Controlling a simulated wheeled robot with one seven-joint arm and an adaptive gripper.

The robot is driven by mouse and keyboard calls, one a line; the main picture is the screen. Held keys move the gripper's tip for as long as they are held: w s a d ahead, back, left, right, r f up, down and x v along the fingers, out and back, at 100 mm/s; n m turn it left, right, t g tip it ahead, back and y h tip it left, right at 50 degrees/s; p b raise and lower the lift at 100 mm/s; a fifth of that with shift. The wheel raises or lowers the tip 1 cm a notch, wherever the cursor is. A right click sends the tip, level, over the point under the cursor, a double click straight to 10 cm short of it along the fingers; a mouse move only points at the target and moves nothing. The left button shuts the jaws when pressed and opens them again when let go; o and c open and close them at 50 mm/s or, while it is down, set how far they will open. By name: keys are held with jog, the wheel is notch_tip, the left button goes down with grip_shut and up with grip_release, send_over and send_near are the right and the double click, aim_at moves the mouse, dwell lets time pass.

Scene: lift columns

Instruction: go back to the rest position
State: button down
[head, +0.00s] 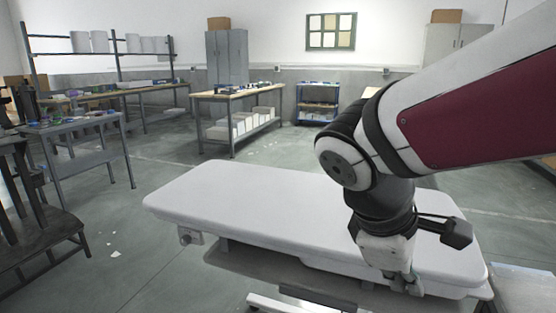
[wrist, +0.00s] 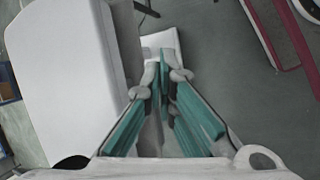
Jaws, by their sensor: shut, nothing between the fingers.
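My gripper (head: 405,286) hangs pointing down at the near right edge of a white padded table top (head: 270,205) with rounded corners. In the wrist view its two fingers with teal pads (wrist: 164,72) are together, with nothing seen between them. The white top (wrist: 60,85) fills the left of the wrist view, beside the fingers. In the head view the fingertips are small and partly hard to make out against the table's edge.
A pale bar (wrist: 161,42) shows low beyond the fingertips. A grey surface (head: 525,290) is at the lower right. Workbenches (head: 240,98), a side table (head: 85,125) and cabinets (head: 227,57) stand farther back. Open floor (head: 150,225) lies left of the white top.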

jog(key=s+d+f+m+g+y, duration=0.15)
jog(key=s+m+y, duration=0.35)
jog(key=s+m, duration=0.95)
notch_tip(320, 180, up, 22)
jog(key=s+n+t+p, duration=0.3)
jog(key=t+p, duration=0.1)
jog(key=p, duration=1.5)
jog(key=shift+a+f+p, duration=0.15)
jog(key=shift+f+p, duration=0.1)
jog(key=shift+p, duration=0.15)
jog(key=shift+n, duration=0.25)
